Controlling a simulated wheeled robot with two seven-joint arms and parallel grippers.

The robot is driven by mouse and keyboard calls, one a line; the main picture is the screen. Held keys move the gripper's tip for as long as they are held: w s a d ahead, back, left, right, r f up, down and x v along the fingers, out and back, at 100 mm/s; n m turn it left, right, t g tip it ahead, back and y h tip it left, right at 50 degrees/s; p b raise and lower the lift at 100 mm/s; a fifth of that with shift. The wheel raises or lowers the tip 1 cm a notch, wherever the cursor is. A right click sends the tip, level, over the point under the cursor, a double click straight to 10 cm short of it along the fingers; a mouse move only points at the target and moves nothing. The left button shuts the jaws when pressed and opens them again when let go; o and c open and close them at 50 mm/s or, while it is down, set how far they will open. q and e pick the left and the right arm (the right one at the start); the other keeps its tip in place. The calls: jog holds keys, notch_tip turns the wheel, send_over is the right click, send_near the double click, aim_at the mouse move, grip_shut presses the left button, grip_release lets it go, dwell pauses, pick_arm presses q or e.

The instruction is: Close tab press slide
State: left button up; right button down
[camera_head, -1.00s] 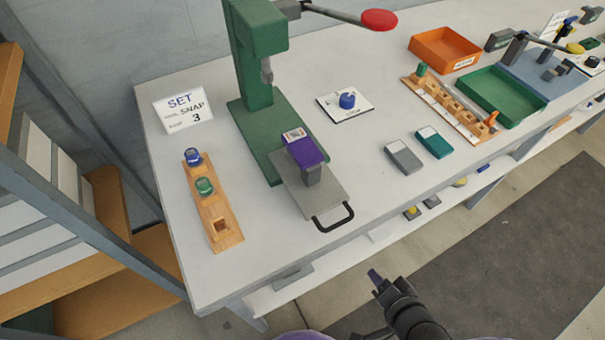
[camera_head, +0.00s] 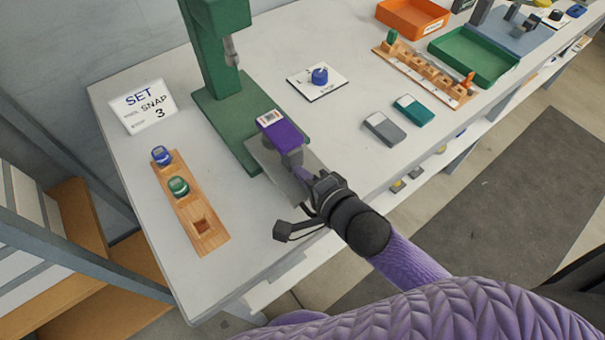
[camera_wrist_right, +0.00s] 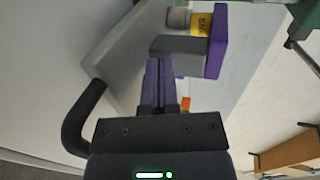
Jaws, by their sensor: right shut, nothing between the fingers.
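The green tab press (camera_head: 222,85) stands on the white table. Its grey slide plate (camera_head: 262,155) sticks out from the press base toward the table's front edge. A purple-topped block (camera_head: 284,134) with a label stands on the plate, and shows in the right wrist view (camera_wrist_right: 219,42). The plate's black handle (camera_wrist_right: 80,118) is left of the gripper in the wrist view; my arm largely covers it in the head view. My right gripper (camera_head: 302,174) is shut and empty over the plate, on the handle side of the block. Contact is unclear. My left gripper is not in view.
A wooden rack (camera_head: 204,230) with blue and green knobs lies left of the press. A sign (camera_head: 143,105) stands behind it. A blue knob on a white card (camera_head: 317,82), grey (camera_head: 384,128) and teal (camera_head: 413,109) boxes are to the right. Bare table separates them.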

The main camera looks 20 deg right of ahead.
jog(key=w+a, duration=0.1)
jog(key=w, duration=0.2)
jog(key=w+a+b, duration=0.1)
jog(key=w, duration=0.3)
jog(key=w+a+b, duration=0.1)
jog(key=w+a, duration=0.1)
jog(key=w, duration=0.2)
jog(key=shift+f, duration=0.1)
jog(key=shift+w+a, duration=0.1)
jog(key=shift+w, duration=0.15)
jog(key=shift+r, duration=0.25)
jog(key=shift+r, duration=0.1)
